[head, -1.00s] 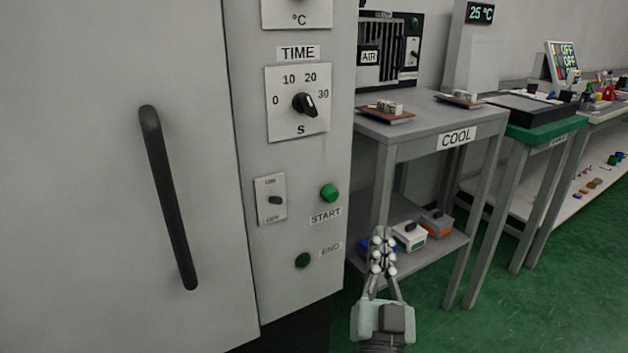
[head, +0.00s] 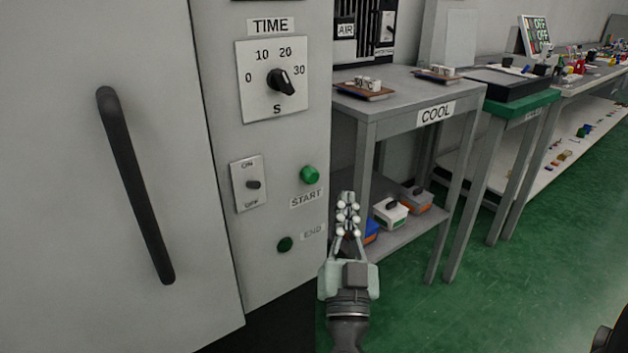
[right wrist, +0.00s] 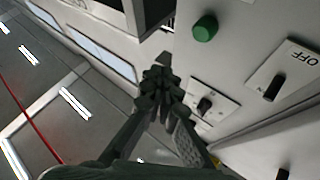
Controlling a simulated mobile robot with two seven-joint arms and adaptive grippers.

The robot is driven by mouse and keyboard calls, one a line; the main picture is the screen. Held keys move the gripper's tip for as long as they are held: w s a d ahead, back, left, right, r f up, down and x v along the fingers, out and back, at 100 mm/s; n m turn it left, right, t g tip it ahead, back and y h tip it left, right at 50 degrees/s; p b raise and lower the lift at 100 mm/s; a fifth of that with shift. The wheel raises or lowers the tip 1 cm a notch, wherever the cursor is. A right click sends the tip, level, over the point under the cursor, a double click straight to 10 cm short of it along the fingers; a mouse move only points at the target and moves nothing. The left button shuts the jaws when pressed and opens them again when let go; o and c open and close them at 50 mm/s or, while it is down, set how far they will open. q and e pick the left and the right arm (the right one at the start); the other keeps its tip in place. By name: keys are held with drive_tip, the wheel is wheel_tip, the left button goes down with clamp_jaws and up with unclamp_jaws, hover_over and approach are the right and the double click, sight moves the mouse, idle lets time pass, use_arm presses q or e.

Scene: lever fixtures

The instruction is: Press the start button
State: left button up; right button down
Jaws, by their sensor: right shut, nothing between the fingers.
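The green start button (head: 310,175) sits on the grey panel, above a START label (head: 307,198). My right gripper (head: 347,200) is shut and empty. In the head view its fingertips show to the right of and slightly below the start button. A gap shows between them in the picture. In the right wrist view the shut fingers (right wrist: 162,80) point toward the panel, and a green button (right wrist: 205,27) stands to their upper right; I cannot tell which button it is. My left gripper is not in view.
Below the start button is a darker green END button (head: 285,244). An ON/OFF switch (head: 253,184) and a TIME dial (head: 280,82) are on the same panel. A door handle (head: 135,185) is at left. The COOL table (head: 400,100) stands to the right.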

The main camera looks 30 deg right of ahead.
sight(311, 176)
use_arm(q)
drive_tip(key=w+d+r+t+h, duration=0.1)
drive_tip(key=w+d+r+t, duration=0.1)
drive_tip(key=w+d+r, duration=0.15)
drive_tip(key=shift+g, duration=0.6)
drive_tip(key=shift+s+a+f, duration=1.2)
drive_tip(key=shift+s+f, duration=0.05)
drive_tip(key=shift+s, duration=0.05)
use_arm(e)
drive_tip(key=w, duration=0.6)
drive_tip(key=shift+w+a, duration=0.15)
drive_tip(key=shift+a, duration=0.1)
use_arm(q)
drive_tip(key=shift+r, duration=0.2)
use_arm(e)
drive_tip(key=shift+w, duration=0.1)
use_arm(q)
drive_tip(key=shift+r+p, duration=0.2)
drive_tip(key=shift+p, duration=0.15)
use_arm(e)
drive_tip(key=shift+w, duration=0.3)
